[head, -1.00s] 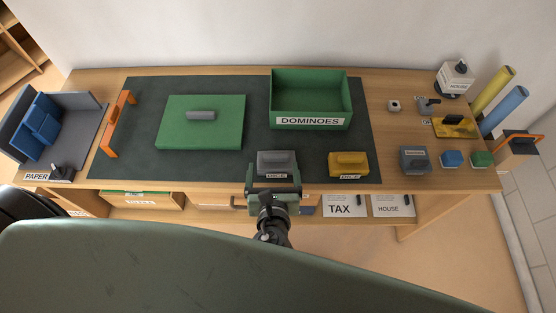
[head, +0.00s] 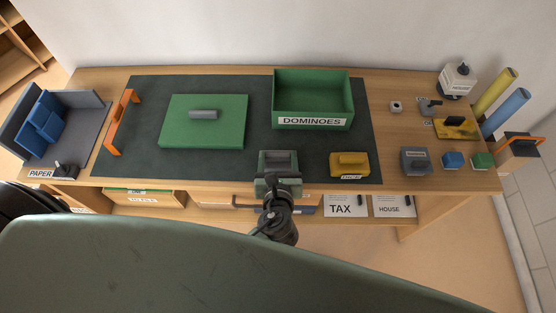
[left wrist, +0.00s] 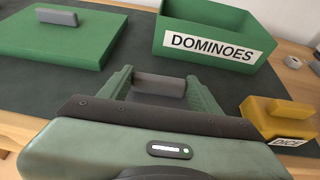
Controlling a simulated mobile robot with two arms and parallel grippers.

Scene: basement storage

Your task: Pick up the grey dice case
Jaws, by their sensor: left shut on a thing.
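The grey dice case (head: 280,156) is at the front edge of the dark mat, mostly hidden by my left gripper (head: 278,162). In the left wrist view, the grey top part of the case (left wrist: 160,86) shows between the two green fingers of the gripper (left wrist: 160,78). The left gripper is shut on it. The case's label and lower body are hidden, and I cannot tell whether it is off the mat. My right gripper is not in view.
A yellow dice case (head: 349,164) sits close on the right. The green dominoes box (head: 312,122) stands open behind, and a green lid (head: 204,135) lies to the left. Small dark, blue and green boxes stand on the right. The mat (head: 180,168) is clear at front left.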

